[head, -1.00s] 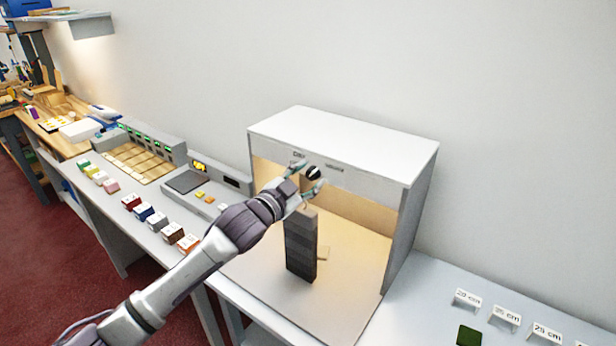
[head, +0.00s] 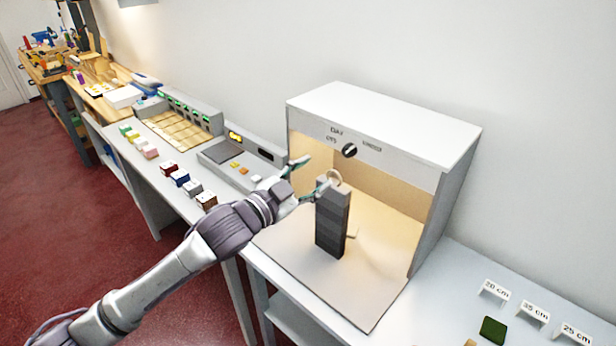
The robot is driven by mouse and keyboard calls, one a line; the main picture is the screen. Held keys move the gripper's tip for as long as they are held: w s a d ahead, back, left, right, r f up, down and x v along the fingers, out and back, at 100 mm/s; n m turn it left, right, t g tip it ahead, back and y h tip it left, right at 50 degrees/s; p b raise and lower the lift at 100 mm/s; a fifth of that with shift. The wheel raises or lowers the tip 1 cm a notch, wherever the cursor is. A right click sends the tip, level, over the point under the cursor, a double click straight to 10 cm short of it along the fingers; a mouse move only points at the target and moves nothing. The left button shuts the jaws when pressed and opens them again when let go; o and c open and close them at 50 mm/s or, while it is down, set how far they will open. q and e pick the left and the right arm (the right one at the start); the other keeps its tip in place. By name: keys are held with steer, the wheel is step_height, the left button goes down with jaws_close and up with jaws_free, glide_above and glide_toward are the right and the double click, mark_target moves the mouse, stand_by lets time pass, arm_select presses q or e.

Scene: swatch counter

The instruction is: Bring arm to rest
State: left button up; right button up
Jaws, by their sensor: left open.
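My left arm comes in from the lower left, and its gripper (head: 308,177) is open and empty in front of the light booth (head: 463,165). The fingers are spread, one up by the booth's left edge and one near the top of a dark grey graded block stack (head: 332,226). I cannot tell whether that lower finger touches the stack. A black knob (head: 349,150) on the booth's front panel is apart from the fingers. My right gripper is not in view.
Left of the booth are a grey device with a display (head: 240,160), a sectioned tray (head: 178,135) and several small coloured boxes (head: 180,178). Length signs (head: 535,311) and a green swatch (head: 493,329) lie at right. Red floor (head: 60,200) is open at left.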

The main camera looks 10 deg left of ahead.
arm_select(q)
steer(key=shift+s+a, duration=0.25)
steer(key=shift+s, duration=0.1)
